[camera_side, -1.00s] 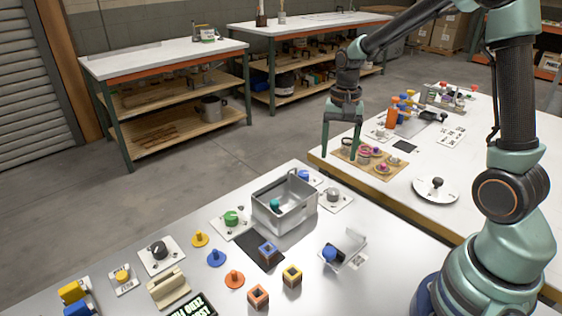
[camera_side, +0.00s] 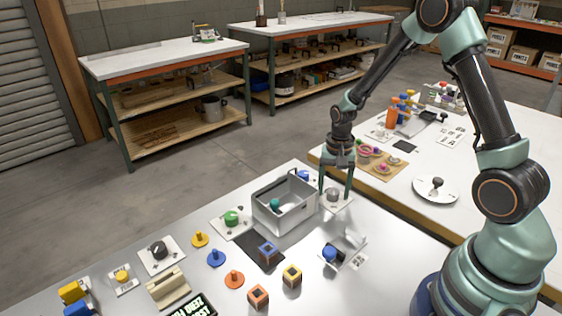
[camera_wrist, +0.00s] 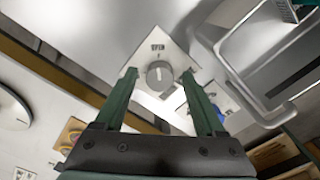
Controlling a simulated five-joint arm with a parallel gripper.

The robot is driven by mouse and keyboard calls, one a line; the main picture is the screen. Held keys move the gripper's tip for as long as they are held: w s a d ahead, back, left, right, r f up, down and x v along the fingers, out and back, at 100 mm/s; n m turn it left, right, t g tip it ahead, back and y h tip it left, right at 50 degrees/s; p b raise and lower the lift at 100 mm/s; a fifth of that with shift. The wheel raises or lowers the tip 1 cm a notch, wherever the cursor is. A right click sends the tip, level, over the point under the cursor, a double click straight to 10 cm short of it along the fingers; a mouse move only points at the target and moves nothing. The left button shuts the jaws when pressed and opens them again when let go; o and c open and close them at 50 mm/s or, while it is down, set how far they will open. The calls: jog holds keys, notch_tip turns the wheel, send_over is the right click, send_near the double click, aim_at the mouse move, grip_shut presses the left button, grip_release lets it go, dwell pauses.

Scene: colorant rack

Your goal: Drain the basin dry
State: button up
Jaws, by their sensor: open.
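The basin (camera_side: 285,215) is a square metal tub near the back edge of the front table, with a teal object (camera_side: 275,204) inside it. Its rim also shows at the upper right of the wrist view (camera_wrist: 222,48). A grey round knob (camera_side: 333,194) sits on a white plate just right of the basin. My gripper (camera_side: 335,195) is open and pointed down at this knob. In the wrist view the knob (camera_wrist: 159,75) lies between and beyond the two fingers, with a light pointer line on it and small unreadable print on its plate. I cannot tell whether the fingers touch it.
A green knob (camera_side: 231,217) on a plate is left of the basin. A blue knob (camera_side: 304,176) is behind it. Coloured pegs and cubes (camera_side: 292,275) stand in front. A second table to the right holds a wooden board (camera_side: 384,171) and a round plate (camera_side: 436,196).

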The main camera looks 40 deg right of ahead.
grip_shut()
jog(key=shift+n, duration=0.4)
jog(key=n, duration=0.3)
jog(key=shift+n, duration=0.4)
jog(key=n, duration=0.4)
jog(key=shift+n, duration=0.3)
jog(key=n, duration=0.4)
jog(key=shift+d+n, duration=0.1)
jog(key=shift+n, duration=2)
